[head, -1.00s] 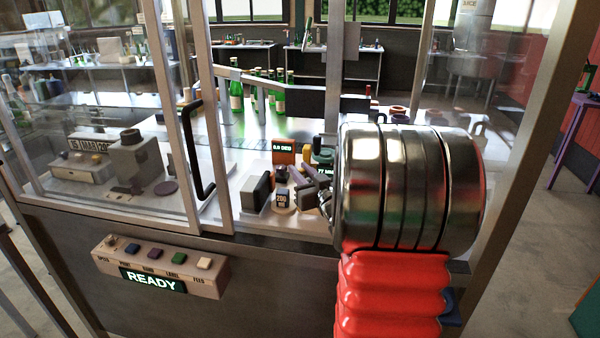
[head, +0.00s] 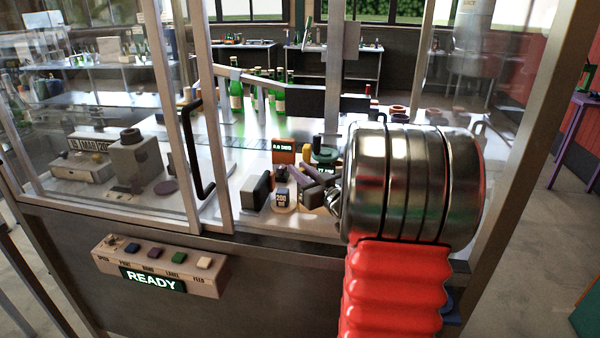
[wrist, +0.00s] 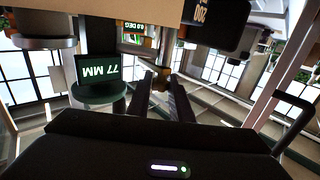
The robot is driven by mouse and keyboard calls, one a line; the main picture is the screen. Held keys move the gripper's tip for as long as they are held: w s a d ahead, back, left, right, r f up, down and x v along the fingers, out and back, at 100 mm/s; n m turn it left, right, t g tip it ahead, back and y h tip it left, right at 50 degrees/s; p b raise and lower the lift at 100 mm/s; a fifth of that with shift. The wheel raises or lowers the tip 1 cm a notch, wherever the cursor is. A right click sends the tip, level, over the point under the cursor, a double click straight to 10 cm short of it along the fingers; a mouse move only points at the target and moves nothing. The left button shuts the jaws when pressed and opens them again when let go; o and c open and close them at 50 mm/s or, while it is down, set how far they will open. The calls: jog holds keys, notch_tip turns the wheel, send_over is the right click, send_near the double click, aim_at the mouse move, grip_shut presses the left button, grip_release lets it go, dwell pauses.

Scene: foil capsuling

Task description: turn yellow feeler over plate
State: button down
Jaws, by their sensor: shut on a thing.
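The yellow feeler (head: 307,154) shows as a small upright yellow piece behind my gripper's jaws in the head view, between an orange readout and a dark green disc. In the wrist view a yellow-brown piece (wrist: 161,77), which looks like the feeler, sits between the fingertips. My gripper (wrist: 160,92) is shut on it; the contact is dark and partly hidden. In the head view my gripper (head: 296,176) reaches in from the right, over the pale worktop. I cannot tell for sure which part is the plate.
The orange readout (head: 284,151) stands behind the jaws. A 77 MM display (wrist: 97,68) is beside them. A block marked 200 (head: 282,197) and a dark upright block (head: 255,191) stand close by. A door post (head: 218,130) and handle (head: 198,150) are left.

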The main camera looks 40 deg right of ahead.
jog(key=n+y, duration=0.2)
jog(key=y, duration=0.1)
jog(key=n+y, duration=0.2)
jog(key=y, duration=0.1)
jog(key=shift+d, duration=0.1)
jog(key=shift+n+g+y, duration=0.5)
jog(key=shift+n+y, duration=0.4)
jog(key=shift+y, duration=0.5)
jog(key=shift+n+g+y, duration=0.5)
jog(key=shift+n+y, duration=0.4)
jog(key=shift+y, duration=0.5)
jog(key=c, duration=1.6)
grip_release()
jog(key=shift+o, duration=0.2)
